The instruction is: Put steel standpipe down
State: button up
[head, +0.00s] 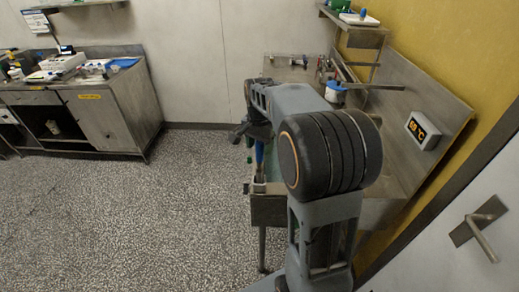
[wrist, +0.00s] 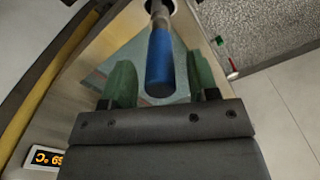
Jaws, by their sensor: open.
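The steel standpipe shows in the wrist view as a grey shaft (wrist: 156,17) with a blue sleeve (wrist: 160,62). Its blue part also shows in the head view (head: 259,153), at the near left end of the steel bench, partly hidden by my arm. My gripper (wrist: 161,80) is open, with one green finger on each side of the blue sleeve. Gaps show between sleeve and fingers, and the sleeve's near end lies between them. The shaft's far end runs to a dark round opening or ring at the top of the wrist view. I cannot tell what supports the pipe.
The steel bench (head: 268,212) runs along the yellow wall, with a white pot (head: 335,93), fittings at its back and a temperature display (head: 422,130). A shelf (head: 352,28) hangs above. Another cluttered bench (head: 110,110) stands left. The speckled floor between is clear. A door handle (head: 482,228) is right.

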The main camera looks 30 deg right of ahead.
notch_tip(320, 180, up, 9)
jog(key=shift+f, duration=0.1)
jog(key=shift+r, duration=0.35)
jog(key=shift+s+a+r+n, duration=0.15)
jog(key=shift+s+a+n, duration=0.1)
jog(key=shift+n, duration=0.05)
jog(key=s+a+f+n+t, duration=0.2)
jog(key=s+a+f+n, duration=0.2)
jog(key=s, duration=0.3)
jog(key=s+a+f+n+t, duration=0.2)
jog(key=s+a+f+n, duration=0.3)
jog(key=s, duration=0.3)
jog(key=shift+s+f+n, duration=0.2)
jog(key=shift+s+n, duration=0.1)
jog(key=shift+n, duration=0.6)
jog(key=shift+d, duration=0.15)
